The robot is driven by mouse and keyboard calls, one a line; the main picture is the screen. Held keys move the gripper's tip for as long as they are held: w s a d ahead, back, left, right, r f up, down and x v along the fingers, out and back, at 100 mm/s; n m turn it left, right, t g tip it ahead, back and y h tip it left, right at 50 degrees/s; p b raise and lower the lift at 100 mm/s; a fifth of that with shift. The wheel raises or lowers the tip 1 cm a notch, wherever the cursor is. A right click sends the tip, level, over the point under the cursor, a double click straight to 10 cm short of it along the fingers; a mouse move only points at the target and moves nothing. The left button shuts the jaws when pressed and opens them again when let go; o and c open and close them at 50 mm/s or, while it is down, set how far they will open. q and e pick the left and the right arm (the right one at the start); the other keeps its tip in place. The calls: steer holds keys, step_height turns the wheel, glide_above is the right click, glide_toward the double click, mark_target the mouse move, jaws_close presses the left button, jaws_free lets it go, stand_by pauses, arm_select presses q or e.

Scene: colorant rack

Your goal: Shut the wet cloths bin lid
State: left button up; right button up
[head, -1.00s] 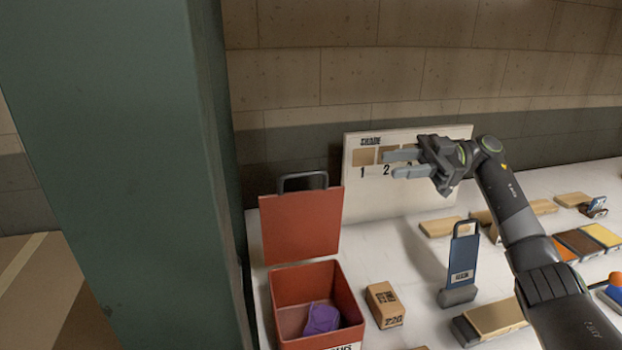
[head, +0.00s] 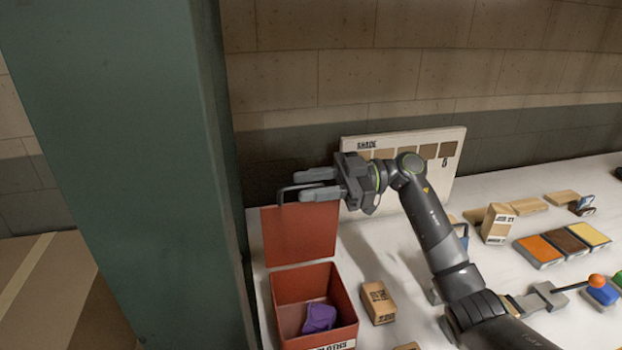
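The wet cloths bin (head: 348,313) is a red box at the front left of the white table, with a purple cloth (head: 320,318) inside. Its red lid (head: 298,235) stands upright, open, at the back of the bin. A dark loop handle (head: 284,195) is on the lid's top edge. My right gripper (head: 308,184) is at this handle, its two fingers pointing left with a gap between them. The handle's bar appears to lie between the fingers, and its right part is hidden by them. My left gripper is not in view.
A green pillar (head: 120,180) stands close on the left of the bin. A cardboard box (head: 378,302) stands right of the bin. A shade board (head: 446,170) leans behind my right gripper. Colour pads (head: 566,242) and wooden blocks (head: 497,223) are farther right.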

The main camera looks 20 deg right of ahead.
steer(key=shift+a, duration=0.1)
jaws_close()
stand_by(0.4)
